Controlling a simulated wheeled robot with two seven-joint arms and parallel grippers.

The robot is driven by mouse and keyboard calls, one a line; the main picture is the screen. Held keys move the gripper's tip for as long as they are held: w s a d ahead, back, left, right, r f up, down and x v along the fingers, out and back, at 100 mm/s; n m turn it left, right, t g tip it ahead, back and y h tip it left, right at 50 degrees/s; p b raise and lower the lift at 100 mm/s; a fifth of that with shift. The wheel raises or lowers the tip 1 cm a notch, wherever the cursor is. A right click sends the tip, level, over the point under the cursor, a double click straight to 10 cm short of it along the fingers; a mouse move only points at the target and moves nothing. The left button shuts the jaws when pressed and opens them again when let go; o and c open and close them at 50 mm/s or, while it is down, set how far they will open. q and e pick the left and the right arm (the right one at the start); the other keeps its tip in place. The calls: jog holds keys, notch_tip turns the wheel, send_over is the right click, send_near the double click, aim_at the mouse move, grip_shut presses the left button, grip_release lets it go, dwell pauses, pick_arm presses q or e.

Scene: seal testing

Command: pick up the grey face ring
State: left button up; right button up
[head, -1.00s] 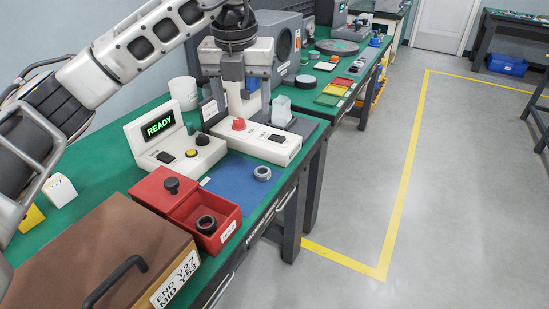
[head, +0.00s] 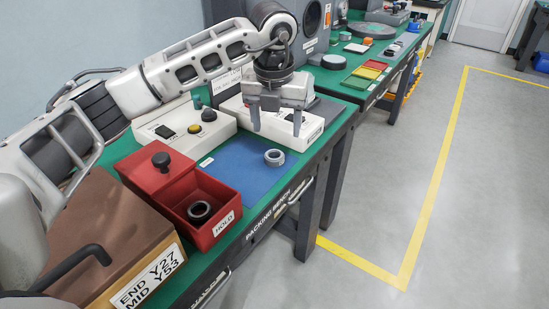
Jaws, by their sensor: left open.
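The grey face ring (head: 274,157) lies flat on the blue mat (head: 236,172), near the mat's right edge. My left gripper (head: 277,130) points down with its two fingers spread wide and nothing between them. In the picture its fingertips are just above and behind the ring and do not touch it. The gripper covers part of the white test unit behind it. My right gripper is not in view.
A red bin (head: 229,199) marked HOLD contains a dark ring (head: 199,211), left of the mat. A brown box (head: 122,212) with a black handle stands nearer. A white console (head: 220,131) stands behind the mat. Coloured trays (head: 367,73) lie on the farther bench.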

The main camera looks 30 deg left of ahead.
aim_at(274, 149)
pick_arm(q)
notch_tip(274, 149, down, 2)
jog(key=shift+w, duration=0.15)
jog(key=f, duration=0.5)
jog(key=shift+a+f, duration=0.3)
jog(key=shift+a, duration=0.1)
jog(key=c, duration=1.1)
